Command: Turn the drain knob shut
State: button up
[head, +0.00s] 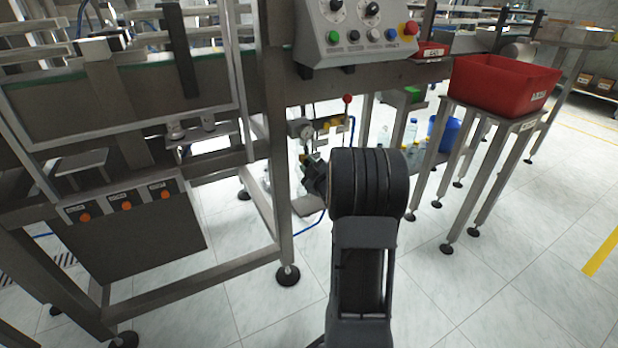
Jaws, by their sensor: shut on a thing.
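My gripper (312,165) is beyond the wrist of my arm, below a small air-service unit (325,127) on the machine frame. The unit has a round gauge (301,129) and a red ball-topped lever (347,99). The gripper is small and dark here, partly covered by my own wrist, and its fingers are up against the underside of the unit. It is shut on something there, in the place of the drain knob. The knob itself is hidden by the fingers, and its turn angle cannot be seen.
A steel frame leg (279,185) stands close left of my gripper. A control panel (360,32) is above. A red bin (503,84) sits on a stand at right. Bottles (411,130) and a blue container (445,133) are behind my wrist. The floor at front right is clear.

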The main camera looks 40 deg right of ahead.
jog(key=n+b, duration=0.3)
jog(key=shift+f+n, duration=0.15)
jog(key=shift+n, duration=0.25)
jog(key=shift+n+b, duration=0.45)
jog(key=shift+n, duration=1.35)
jog(key=o, duration=0.9)
jog(key=shift+s, duration=0.1)
jog(key=s+p, duration=0.1)
jog(key=s, duration=0.3)
jog(key=s+a+p, duration=0.1)
jog(key=s, duration=0.4)
jog(key=s+p, duration=0.1)
jog(key=s, duration=0.3)
jog(key=shift+s+a+f, duration=0.15)
jog(key=shift+s+a, duration=0.1)
jog(key=shift+a, duration=0.15)
